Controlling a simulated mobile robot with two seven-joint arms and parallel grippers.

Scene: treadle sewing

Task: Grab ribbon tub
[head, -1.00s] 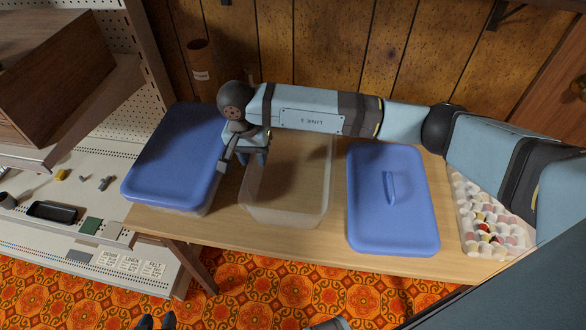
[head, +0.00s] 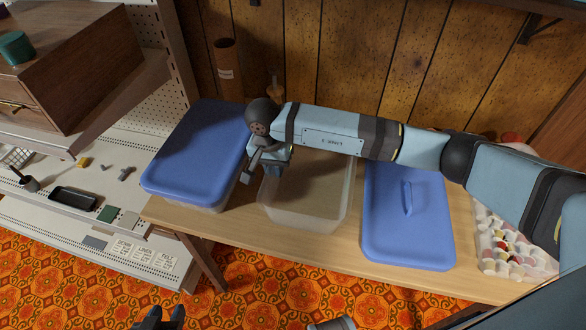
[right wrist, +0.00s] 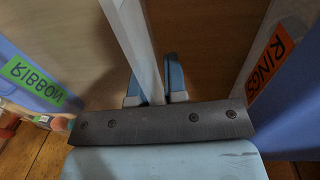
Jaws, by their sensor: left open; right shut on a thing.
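A clear open tub (head: 300,216) stands on the wooden bench between two blue lids. My right gripper (head: 266,170) is at its left wall, beside the lidded tub. In the right wrist view, my right gripper (right wrist: 156,90) is shut on a thin, pale upright strip (right wrist: 139,45), which looks like the tub wall. A green RIBBON label (right wrist: 35,84) shows at left and an orange RINGS label (right wrist: 270,66) at right. From the head no label is readable, so I cannot tell which tub carries RIBBON. My left gripper (head: 158,318) is open and empty, low at the bottom edge.
A tub with a blue lid (head: 196,150) stands close on the left. A blue lid with a handle (head: 407,225) is right of the open tub. A tub of spools (head: 512,245) is at far right. Pegboard shelving (head: 85,195) stands left; a wood wall closes the back.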

